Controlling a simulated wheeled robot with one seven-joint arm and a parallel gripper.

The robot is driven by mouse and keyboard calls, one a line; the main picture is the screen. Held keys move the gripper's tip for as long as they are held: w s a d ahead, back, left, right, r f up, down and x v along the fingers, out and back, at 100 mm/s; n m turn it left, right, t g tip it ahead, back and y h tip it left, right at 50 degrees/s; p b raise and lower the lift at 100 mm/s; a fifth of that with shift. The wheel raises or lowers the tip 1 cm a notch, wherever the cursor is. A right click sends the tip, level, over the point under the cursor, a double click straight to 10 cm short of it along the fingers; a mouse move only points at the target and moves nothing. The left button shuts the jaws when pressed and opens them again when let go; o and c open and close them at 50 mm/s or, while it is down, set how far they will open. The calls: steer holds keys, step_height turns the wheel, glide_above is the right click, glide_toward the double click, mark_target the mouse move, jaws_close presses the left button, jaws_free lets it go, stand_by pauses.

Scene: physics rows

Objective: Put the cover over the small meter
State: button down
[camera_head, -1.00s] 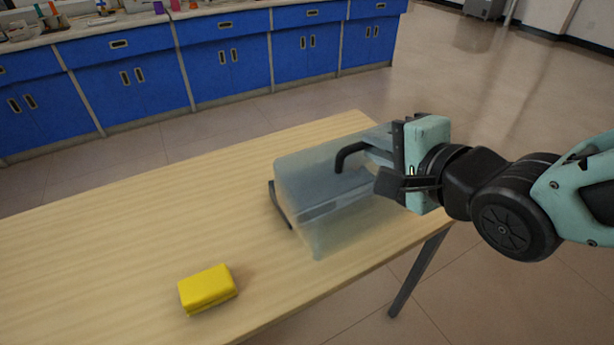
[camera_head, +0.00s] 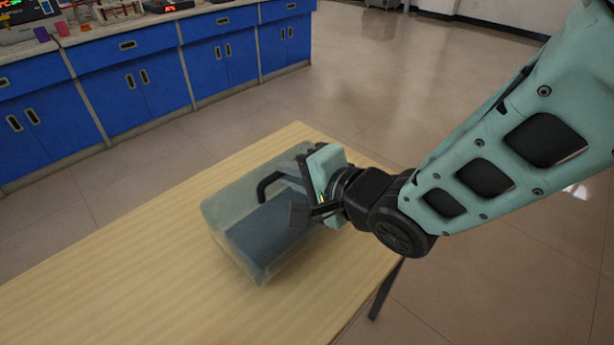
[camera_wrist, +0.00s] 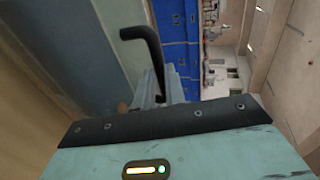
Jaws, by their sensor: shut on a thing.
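The cover (camera_head: 228,212) is a translucent, pale grey-green box with a black bent handle (camera_head: 268,184). It is over the wooden table, and I cannot tell whether its lower rim touches the top. My gripper (camera_head: 302,195) is shut on the handle at the cover's right side. In the wrist view the handle (camera_wrist: 148,40) runs up from my fingers, with the cover's grey-blue face (camera_wrist: 75,45) to its left. A dark grey shape (camera_head: 268,238) shows through the cover. It may be the small meter, but its outline is too blurred to be sure.
The wooden table (camera_head: 130,290) is bare to the left of the cover. Its right edge and a dark leg (camera_head: 384,290) are below my arm. Blue cabinets (camera_head: 135,85) with cluttered tops stand behind, across open floor.

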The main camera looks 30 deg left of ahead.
mark_target(291, 191)
steer(key=shift+f, duration=1.65)
steer(key=shift+f+b, duration=0.45)
steer(key=c, duration=1.5)
jaws_free()
steer(key=shift+o, duration=0.2)
steer(key=shift+r, duration=0.1)
steer(key=shift+r+p, duration=0.35)
steer(key=shift+d+r, duration=0.15)
steer(key=shift+d, duration=0.2)
steer(key=v, duration=1.1)
steer(key=shift+s+d, duration=0.15)
steer(key=shift+s, duration=0.05)
